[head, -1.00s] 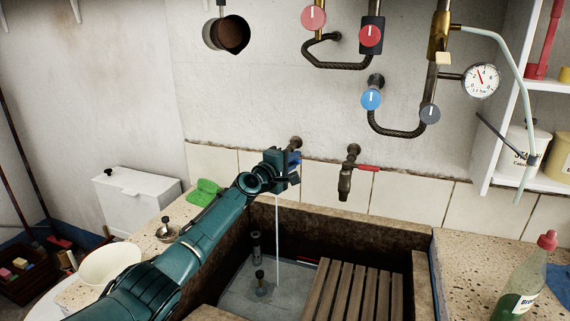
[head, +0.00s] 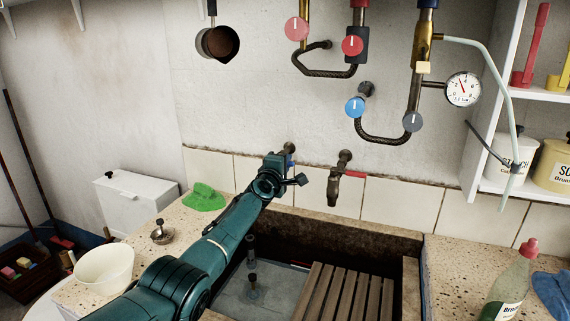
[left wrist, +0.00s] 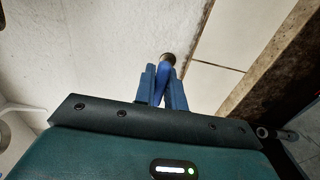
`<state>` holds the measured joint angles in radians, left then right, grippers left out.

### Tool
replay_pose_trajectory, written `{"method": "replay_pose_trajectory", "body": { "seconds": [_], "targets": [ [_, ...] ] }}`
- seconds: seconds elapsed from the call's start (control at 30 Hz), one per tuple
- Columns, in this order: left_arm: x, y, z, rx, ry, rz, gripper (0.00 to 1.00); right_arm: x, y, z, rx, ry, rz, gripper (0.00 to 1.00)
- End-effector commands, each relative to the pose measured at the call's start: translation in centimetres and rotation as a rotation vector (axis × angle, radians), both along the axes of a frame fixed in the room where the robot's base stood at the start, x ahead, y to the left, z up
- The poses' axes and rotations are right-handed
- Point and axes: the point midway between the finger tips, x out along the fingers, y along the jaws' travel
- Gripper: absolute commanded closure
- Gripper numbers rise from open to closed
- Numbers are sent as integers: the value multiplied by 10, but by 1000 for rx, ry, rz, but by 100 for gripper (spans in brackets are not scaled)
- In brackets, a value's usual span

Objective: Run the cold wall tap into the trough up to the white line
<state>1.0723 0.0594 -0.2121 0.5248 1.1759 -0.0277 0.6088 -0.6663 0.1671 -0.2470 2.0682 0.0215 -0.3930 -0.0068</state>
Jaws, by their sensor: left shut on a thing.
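The cold wall tap (head: 289,148) is mostly hidden behind my left gripper (head: 280,163) in the head view. In the left wrist view my left gripper (left wrist: 163,88) is shut on the tap's blue handle (left wrist: 164,72), with a finger on each side. The trough (head: 335,222) lies below, with dark walls and a flat grey surface (head: 232,294) at the bottom that looks like water. No stream shows under the tap. I cannot make out the white line; my arm covers part of the trough. My right gripper is out of view.
A second tap with a red handle (head: 340,172) is on the wall to the right. A slatted wooden rack (head: 345,295) covers the trough's right part. A green cloth (head: 204,197), a white bowl (head: 104,266) and a green bottle (head: 508,288) stand on the ledges.

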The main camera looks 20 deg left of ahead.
Motion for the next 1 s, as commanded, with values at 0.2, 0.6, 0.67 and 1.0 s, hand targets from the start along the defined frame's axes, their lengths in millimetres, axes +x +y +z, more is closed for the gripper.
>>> {"method": "replay_pose_trajectory", "body": {
  "seconds": [0.2, 0.6, 0.67, 1.0],
  "targets": [
    [0, 1, 0, -1, -2, 5, 100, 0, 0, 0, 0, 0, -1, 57],
    [0, 1, 1, -1, -2, 4, 66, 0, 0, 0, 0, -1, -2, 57],
    [0, 1, 1, -1, -2, 4, 66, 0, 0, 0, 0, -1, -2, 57],
    [-5, 0, 4, -1, 0, 1, 66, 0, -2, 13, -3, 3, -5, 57]
  ]
}}
